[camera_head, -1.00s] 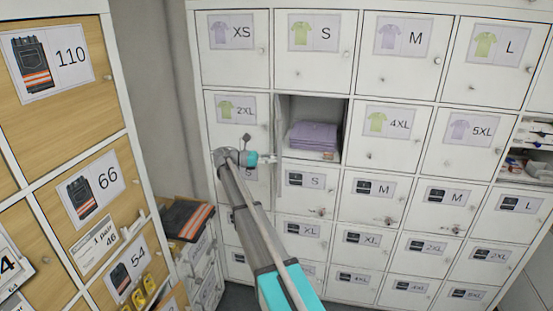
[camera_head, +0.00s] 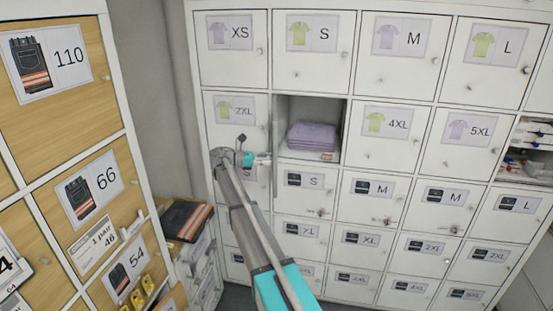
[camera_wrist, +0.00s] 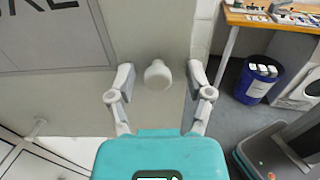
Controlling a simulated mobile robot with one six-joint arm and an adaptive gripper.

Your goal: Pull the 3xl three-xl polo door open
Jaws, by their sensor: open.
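The 3XL polo door (camera_wrist: 152,28) stands swung out from its compartment. In the head view it shows nearly edge-on (camera_head: 275,128), between the 2XL door and the 4XL door. The open compartment shows a folded purple polo (camera_head: 313,136). In the wrist view the door's round knob (camera_wrist: 158,74) sits between my gripper's (camera_wrist: 160,78) two fingers, with a gap on each side. My gripper is open around the knob and holds nothing. In the head view my gripper (camera_head: 262,158) is at the door's lower outer part, and its fingertips are too small to make out.
Closed locker doors surround the compartment, with the 2XL door (camera_head: 236,122) left and the 4XL door (camera_head: 383,132) right. A wooden trouser locker (camera_head: 60,130) stands at the left. The wrist view shows a blue bin (camera_wrist: 257,83) and a wooden table (camera_wrist: 270,20) beyond the door.

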